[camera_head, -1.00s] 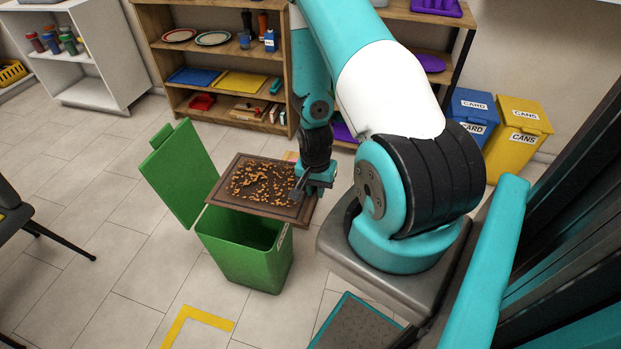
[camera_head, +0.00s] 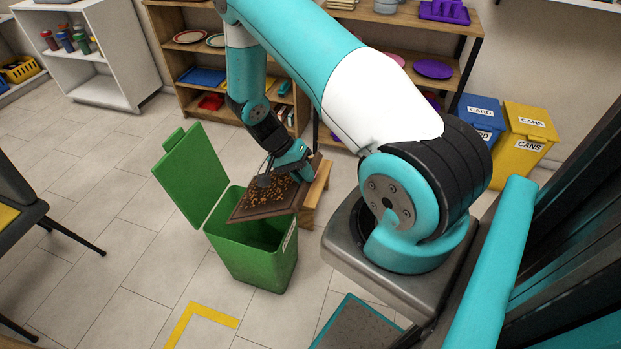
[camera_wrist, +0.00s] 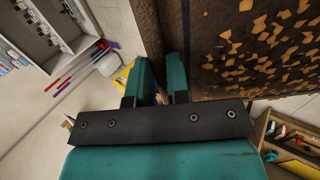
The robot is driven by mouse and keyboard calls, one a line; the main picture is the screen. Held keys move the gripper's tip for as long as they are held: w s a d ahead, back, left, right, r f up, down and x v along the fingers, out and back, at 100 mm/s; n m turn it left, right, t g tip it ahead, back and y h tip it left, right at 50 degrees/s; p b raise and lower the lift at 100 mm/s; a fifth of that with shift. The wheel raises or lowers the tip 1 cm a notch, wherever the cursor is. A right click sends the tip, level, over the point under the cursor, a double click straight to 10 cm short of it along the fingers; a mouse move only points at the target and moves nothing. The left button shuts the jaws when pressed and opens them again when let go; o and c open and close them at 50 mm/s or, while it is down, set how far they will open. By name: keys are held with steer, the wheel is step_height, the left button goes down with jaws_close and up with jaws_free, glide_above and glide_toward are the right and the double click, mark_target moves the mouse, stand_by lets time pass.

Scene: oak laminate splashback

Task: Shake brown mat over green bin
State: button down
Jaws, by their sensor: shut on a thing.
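The brown mat (camera_head: 252,211) is tilted above the green bin (camera_head: 251,262), its lower left edge over the bin's opening. Orange-brown crumbs (camera_head: 268,191) lie on the mat, thickest in its middle. My gripper (camera_head: 268,172) is shut on the mat's far edge. In the wrist view the mat (camera_wrist: 198,52) fills the upper right, with crumbs across it, and the gripper (camera_wrist: 160,85) has its two teal fingers either side of the mat's rim. The bin's lid (camera_head: 190,176) stands open to the left. The inside of the bin is partly hidden by the mat.
A small wooden stool or stand (camera_head: 316,195) is just right of the mat. Wooden shelves (camera_head: 190,97) stand behind. Blue (camera_head: 478,118) and yellow (camera_head: 522,145) bins are at the right. A dark chair (camera_head: 30,215) is at the left.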

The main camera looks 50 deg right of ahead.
steer(key=shift+w+a+r+g+h, duration=0.15)
steer(key=shift+w+a+r+g, duration=0.1)
steer(key=shift+w+r+g, duration=0.35)
steer(key=shift+w+a+r+g+h, duration=0.2)
steer(key=shift+w+a+r+g, duration=0.15)
steer(key=shift+w, duration=0.5)
steer(key=shift+w+a+r+g+h, duration=0.15)
steer(key=shift+w+a+r+g, duration=0.05)
steer(key=shift+w+r+g, duration=0.45)
steer(key=shift+f, duration=0.1)
steer(key=shift+d, duration=1.05)
steer(key=a, duration=0.3)
steer(key=shift+w+a+b, duration=0.1)
steer(key=shift+a+b, duration=0.2)
steer(key=d, duration=0.3)
steer(key=shift+d, duration=0.4)
steer(key=shift+p, duration=0.35)
